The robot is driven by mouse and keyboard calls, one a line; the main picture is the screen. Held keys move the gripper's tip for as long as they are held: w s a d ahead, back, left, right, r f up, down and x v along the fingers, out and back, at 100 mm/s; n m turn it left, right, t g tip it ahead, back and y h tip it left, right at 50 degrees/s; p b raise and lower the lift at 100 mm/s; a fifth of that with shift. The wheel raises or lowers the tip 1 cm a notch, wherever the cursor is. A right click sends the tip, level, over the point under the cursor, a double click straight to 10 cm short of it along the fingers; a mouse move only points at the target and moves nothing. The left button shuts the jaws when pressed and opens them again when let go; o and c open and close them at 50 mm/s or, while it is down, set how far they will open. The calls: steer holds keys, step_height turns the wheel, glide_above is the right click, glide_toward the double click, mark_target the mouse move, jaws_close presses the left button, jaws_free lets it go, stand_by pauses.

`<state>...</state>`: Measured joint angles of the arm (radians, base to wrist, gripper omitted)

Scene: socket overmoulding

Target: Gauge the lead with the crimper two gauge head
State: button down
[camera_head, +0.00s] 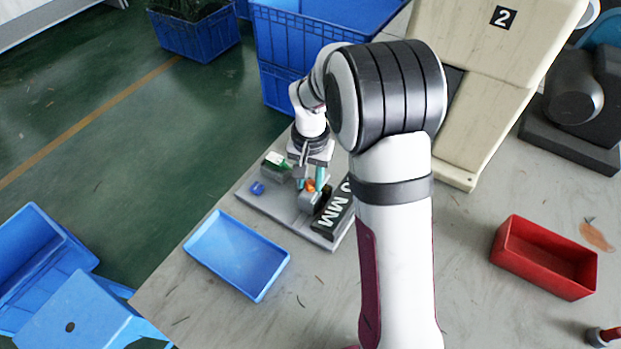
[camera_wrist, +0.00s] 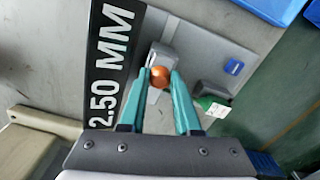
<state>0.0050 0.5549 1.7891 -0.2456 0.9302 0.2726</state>
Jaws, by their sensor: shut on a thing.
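A grey gauge plate (camera_head: 285,217) lies on the table and carries a black block marked 2.50 MM (camera_wrist: 108,60); part of that block (camera_head: 335,212) shows in the head view. My gripper (camera_wrist: 161,76) is over the plate, its two teal fingers shut on a round orange piece (camera_wrist: 160,77), which also shows in the head view (camera_head: 311,186). The orange piece is beside a small grey block (camera_wrist: 161,54); I cannot tell whether they touch. A green piece with a white tag (camera_wrist: 216,107) and a small blue piece (camera_wrist: 233,67) are on the plate. I cannot make out a lead.
A cream machine marked 2 (camera_head: 503,17) stands behind at the right. An empty blue tray (camera_head: 237,255) lies in front of the plate, at the table's left edge. A red bin (camera_head: 545,257) is on the right. Blue crates (camera_head: 285,35) stand beyond the table.

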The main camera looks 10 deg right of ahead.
steer(key=shift+s+a, duration=1.65)
steer(key=shift+a, duration=0.05)
steer(key=c, duration=0.6)
jaws_free()
steer(key=shift+r, duration=0.1)
step_height(320, 180, up, 16)
steer(key=shift+f, duration=0.2)
steer(key=shift+s, duration=0.1)
